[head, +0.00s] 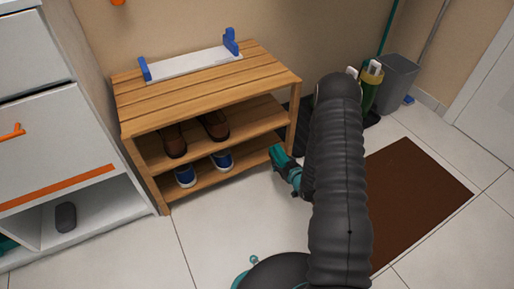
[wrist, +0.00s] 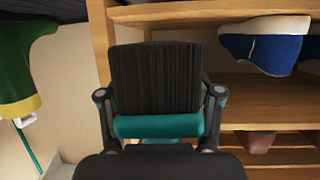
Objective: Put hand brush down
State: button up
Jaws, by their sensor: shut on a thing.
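The hand brush (wrist: 155,75), with black bristles and a teal handle, is in my gripper (wrist: 159,122) in the wrist view. The fingers are shut on the teal handle from both sides, and the bristles point away from the wrist. In the head view a teal end (head: 282,160) shows low beside the front right leg of the shoe rack. I cannot tell there how much of it is brush and how much gripper. My arm hides much of that area. Whether the brush touches anything cannot be told.
The wooden shoe rack (head: 205,84) holds brown shoes (head: 216,124) and blue shoes (head: 222,160); a white tray (head: 193,64) with blue ends lies on top. A green boot (head: 371,82), a grey bin (head: 398,78) and a brown mat (head: 418,190) are right. Tiled floor before the rack is clear.

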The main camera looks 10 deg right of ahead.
aim_at(272, 149)
jog(key=shift+w+a+n+y, duration=0.5)
jog(key=shift+w+y, duration=0.1)
jog(key=shift+w, duration=0.05)
jog(key=w+a, duration=0.2)
jog(key=w, duration=0.3)
jog(key=w+a+b, duration=0.1)
jog(key=w+a, duration=0.1)
jog(key=w, duration=0.4)
jog(key=w+a, duration=0.1)
jog(key=w, duration=0.5)
jog(key=shift+a, duration=0.4)
jog(key=shift+f+b, duration=0.5)
jog(key=shift+f, duration=1.2)
jog(key=shift+f, duration=0.15)
jog(key=o, duration=1.4)
jog(key=shift+s+r+g, duration=0.2)
jog(key=shift+g, duration=0.1)
jog(key=p+v, duration=0.1)
jog(key=v, duration=1)
jog(key=shift+s+d+p, duration=0.2)
jog(key=shift+s+p, duration=0.05)
jog(key=shift+p, duration=0.05)
